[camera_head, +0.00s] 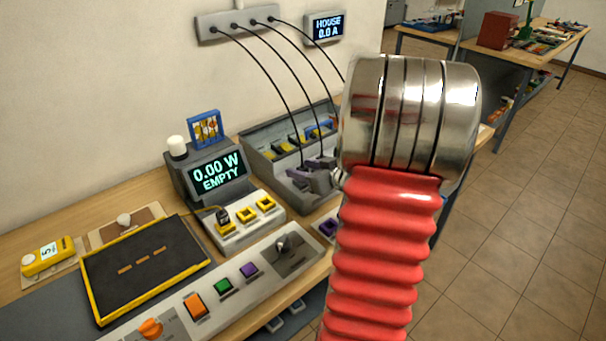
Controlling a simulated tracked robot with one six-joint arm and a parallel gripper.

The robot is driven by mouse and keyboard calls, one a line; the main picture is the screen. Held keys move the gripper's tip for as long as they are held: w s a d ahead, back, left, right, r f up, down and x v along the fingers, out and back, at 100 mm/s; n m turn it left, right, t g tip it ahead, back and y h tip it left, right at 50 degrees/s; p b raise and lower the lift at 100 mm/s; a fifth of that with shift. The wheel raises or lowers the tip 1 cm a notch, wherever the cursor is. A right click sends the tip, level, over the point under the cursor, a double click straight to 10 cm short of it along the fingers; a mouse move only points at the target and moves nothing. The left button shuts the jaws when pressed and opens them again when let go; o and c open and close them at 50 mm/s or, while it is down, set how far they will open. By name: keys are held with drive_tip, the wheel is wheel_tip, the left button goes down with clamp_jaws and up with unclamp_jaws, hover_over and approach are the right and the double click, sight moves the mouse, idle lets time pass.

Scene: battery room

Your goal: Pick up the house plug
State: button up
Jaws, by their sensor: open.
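Several black cables hang from a grey strip (238,20) on the wall. At least two run down to dark purple plugs (304,170) at the front of a grey rack. Another cable passes behind my arm, and its lower end is hidden. I cannot tell which plug is the house plug. A small black plug (222,214) with a yellow cord sits at a block of yellow sockets. My red and silver arm fills the middle right and hides what lies behind it. My gripper cannot be made out; a small grey part by the arm's left edge is unclear.
A meter (217,172) reads 0.00 W EMPTY. A yellow-edged black tray (190,262), a yellow device (47,257) and a button panel (238,276) crowd the bench. Tiled floor (540,190) lies clear at right.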

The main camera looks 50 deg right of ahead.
sight(300, 167)
drive_tip(key=x, duration=0.4)
drive_tip(key=shift+w, duration=0.2)
idle(0.3)
drive_tip(key=c, duration=1.1)
drive_tip(key=shift+r, duration=0.15)
drive_tip(key=shift+c, duration=0.2)
wheel_tip(300, 167, up, 10)
idle(0.4)
